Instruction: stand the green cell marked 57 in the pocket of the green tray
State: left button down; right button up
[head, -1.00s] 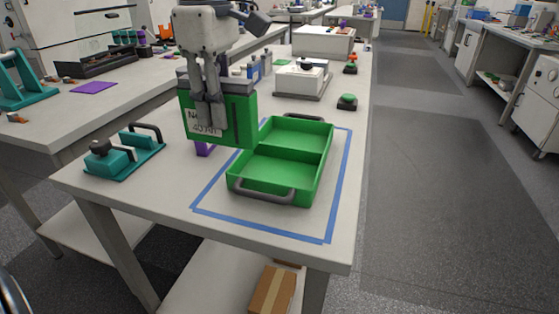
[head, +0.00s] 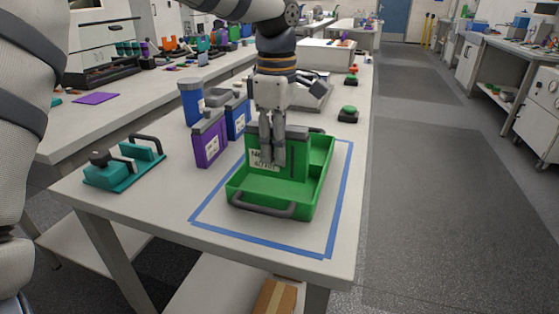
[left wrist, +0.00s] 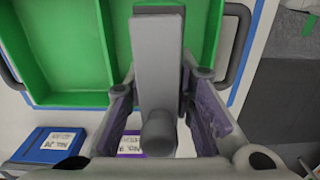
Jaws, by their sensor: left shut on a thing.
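The green cell (head: 292,150), with a white label on its front, hangs upright from my left gripper (head: 270,160). Its number is too small to read. My left gripper is shut on the cell's upper part. The cell is over or partly inside the green tray (head: 322,185), near its middle. I cannot tell whether its bottom touches the tray floor. In the left wrist view, the cell's grey top (left wrist: 158,65) lies between the fingers, with the tray (left wrist: 60,97) beyond and its green on both sides. My right gripper is not in view.
Blue tape (head: 343,190) outlines the bench area around the tray. A teal fixture (head: 122,168) sits at the bench's left. A green button (head: 348,112) stands behind right.

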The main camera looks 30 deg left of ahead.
pick_arm(q)
jog(key=f, duration=0.3)
jog(key=shift+w+f, duration=0.25)
jog(key=shift+d, duration=0.1)
jog(key=c, duration=1.4)
grip_release()
jog(key=shift+s+f, duration=0.1)
jog(key=shift+o, duration=0.2)
notch_tip(320, 180, up, 12)
jog(key=shift+r, duration=0.1)
